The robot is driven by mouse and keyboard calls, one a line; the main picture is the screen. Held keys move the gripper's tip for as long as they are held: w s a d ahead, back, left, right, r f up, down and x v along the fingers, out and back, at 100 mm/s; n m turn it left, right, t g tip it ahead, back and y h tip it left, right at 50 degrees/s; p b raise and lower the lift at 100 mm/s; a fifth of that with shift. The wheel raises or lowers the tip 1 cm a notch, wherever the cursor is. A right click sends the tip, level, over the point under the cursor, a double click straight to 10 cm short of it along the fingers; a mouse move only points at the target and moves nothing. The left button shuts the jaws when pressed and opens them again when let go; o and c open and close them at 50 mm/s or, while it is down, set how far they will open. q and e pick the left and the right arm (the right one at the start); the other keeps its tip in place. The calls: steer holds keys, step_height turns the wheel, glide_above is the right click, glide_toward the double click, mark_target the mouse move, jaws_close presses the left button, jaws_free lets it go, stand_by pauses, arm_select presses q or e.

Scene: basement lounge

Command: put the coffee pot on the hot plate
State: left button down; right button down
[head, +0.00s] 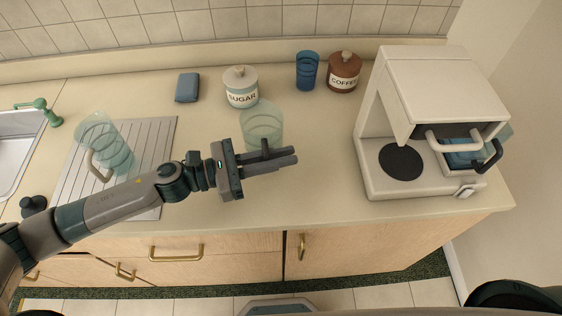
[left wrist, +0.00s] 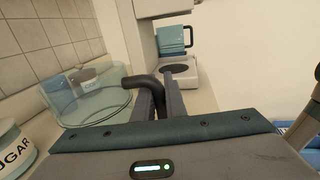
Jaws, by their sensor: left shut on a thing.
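The coffee pot (head: 262,118) is clear greenish glass with a black handle, and it stands upright behind my left gripper in the head view. My left gripper (head: 290,160) is shut on its black handle. In the left wrist view the handle (left wrist: 145,84) runs from the glass pot (left wrist: 85,100) in between the fingers (left wrist: 160,95). I cannot tell whether the pot clears the counter. The hot plate (head: 401,161) is a dark, bare disc on the base of the white coffee machine (head: 432,85), to the right of the pot and apart from it. My right gripper is out of view.
A sugar jar (head: 241,95), blue cup (head: 307,70), coffee jar (head: 344,75) and blue-grey block (head: 187,88) stand behind. A glass jug (head: 105,145) is on the drainer at left. A teal container (head: 464,158) with a black handle is at the machine's right. Counter between pot and machine is clear.

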arm_select(q)
steer(key=shift+f+p, duration=0.45)
steer(key=shift+f, duration=1.1)
steer(key=shift+f+b, duration=0.25)
steer(key=shift+b, duration=0.1)
steer(key=c, duration=1.8)
jaws_free()
steer(key=shift+r, duration=0.1)
steer(key=shift+r, duration=0.1)
